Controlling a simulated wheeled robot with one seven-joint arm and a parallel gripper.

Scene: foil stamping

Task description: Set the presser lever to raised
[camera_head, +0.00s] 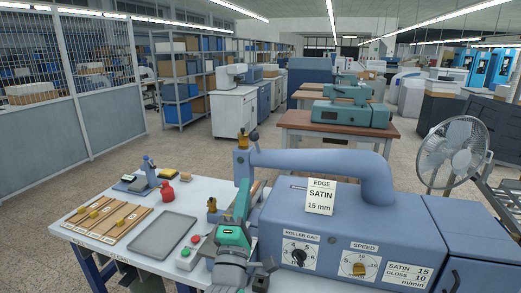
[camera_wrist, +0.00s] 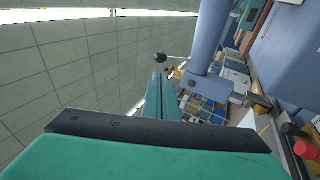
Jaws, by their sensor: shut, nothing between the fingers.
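The presser lever shows as a thin rod with a black ball knob (camera_head: 254,136) at the head end of the blue machine arm, angled upward in the head view. In the wrist view its black ball (camera_wrist: 160,58) and thin metal rod stand out from the blue machine column, just beyond my fingertips. My gripper (camera_head: 243,187), teal, reaches up in front of the machine head, below the knob. In the wrist view my gripper (camera_wrist: 159,78) is shut and empty, with the ball apart from the fingertips. The lever's pivot is not clearly visible.
The blue machine body (camera_head: 330,215) with dials fills the right front. A fan (camera_head: 457,150) stands at the right.

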